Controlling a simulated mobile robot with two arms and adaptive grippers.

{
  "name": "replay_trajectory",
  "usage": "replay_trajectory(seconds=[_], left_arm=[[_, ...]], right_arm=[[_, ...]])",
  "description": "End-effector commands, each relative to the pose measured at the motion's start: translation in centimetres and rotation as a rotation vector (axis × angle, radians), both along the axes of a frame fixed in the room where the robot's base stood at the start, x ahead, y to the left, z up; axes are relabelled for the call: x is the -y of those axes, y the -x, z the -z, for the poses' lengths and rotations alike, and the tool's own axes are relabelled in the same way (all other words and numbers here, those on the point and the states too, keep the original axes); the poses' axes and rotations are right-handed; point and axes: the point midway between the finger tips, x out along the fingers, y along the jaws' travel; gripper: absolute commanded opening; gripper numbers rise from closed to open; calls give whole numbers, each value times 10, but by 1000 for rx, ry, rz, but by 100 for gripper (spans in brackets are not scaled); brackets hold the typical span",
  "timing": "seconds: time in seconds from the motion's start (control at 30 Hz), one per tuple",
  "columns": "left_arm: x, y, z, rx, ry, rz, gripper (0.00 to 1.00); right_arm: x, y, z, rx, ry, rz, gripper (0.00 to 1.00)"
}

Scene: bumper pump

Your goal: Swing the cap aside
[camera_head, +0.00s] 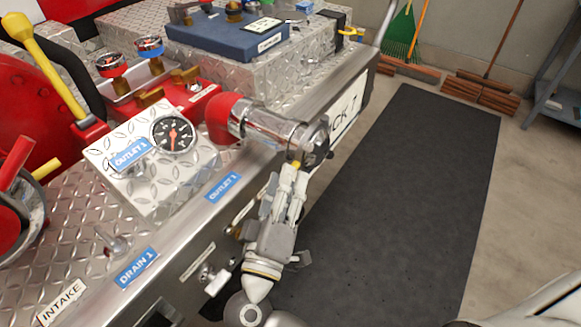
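A red outlet elbow (223,117) with a chrome end (262,124) points right, over the edge of the metal bumper. A dark metallic cap (317,138) is at the chrome end's outer end. It appears to cover the opening, though its face is turned away from me. My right gripper (294,170) reaches up from below, with its fingertips just under the cap's near side. Its fingers look close together. I cannot tell whether they touch the cap or hold anything. My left gripper is not in view.
A gauge box (140,185) with a round dial (173,132) stands left of the elbow. A licence plate (347,108) is on the bumper behind the cap. A black mat (400,190) covers the floor to the right, with open space above it.

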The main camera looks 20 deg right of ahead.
Motion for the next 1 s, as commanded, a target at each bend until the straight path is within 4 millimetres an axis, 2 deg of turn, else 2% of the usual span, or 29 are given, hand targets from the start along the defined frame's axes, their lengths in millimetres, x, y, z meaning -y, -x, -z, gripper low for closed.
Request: replay_trajectory(seconds=[0.1,0.23,0.57,0.83,1.0], left_arm=[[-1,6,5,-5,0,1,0],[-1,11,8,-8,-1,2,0],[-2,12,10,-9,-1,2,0],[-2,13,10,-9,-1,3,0],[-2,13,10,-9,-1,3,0]], right_arm=[[9,-14,-4,0,3,-1,35],[15,-23,-6,-1,2,-1,35],[17,-26,-6,-2,1,-1,35],[17,-26,-6,-2,1,-1,2],[16,-26,-6,-3,1,-2,0]])
